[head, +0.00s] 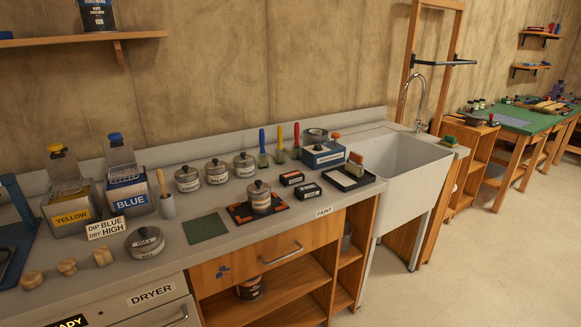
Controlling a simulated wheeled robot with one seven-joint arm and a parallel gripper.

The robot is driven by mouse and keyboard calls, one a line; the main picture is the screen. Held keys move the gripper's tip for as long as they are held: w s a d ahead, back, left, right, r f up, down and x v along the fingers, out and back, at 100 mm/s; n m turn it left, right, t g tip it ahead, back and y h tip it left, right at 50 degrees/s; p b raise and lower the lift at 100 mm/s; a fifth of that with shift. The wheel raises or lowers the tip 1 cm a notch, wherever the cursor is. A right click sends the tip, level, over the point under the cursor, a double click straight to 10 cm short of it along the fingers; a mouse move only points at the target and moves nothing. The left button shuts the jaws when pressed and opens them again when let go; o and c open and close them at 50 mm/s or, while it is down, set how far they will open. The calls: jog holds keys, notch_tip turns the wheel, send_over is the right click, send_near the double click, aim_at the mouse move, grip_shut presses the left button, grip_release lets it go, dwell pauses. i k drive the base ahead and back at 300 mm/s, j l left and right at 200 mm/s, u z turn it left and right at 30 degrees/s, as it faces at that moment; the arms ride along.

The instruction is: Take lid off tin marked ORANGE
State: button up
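Three small metal tins with knobbed lids stand in a row at the back of the grey counter: a left one (188,180), a middle one (216,172) and a right one (244,165). A similar tin (260,199) stands upright on a black mat with orange corners (240,214), nearer the front edge. All of these tins have their lids on. Their labels are too small to read surely, so I cannot tell which is marked ORANGE. A wider, low metal tin (145,244) sits further left. My gripper is not in view.
YELLOW (72,217) and BLUE (130,202) containers stand at the left. Small dark boxes (292,178), a black tray (348,179) and a blue box (324,158) lie right of the tins, before the sink (392,185). A green mat (205,228) is bare.

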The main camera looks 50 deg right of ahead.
aim_at(259, 189)
jog(key=i+j+z, duration=0.7)
jog(key=j+z, duration=0.2)
jog(key=i+j+z, duration=0.2)
jog(key=j+z, duration=0.15)
jog(key=i+j+z, duration=0.1)
jog(key=j+z, duration=0.2)
jog(key=j, duration=0.15)
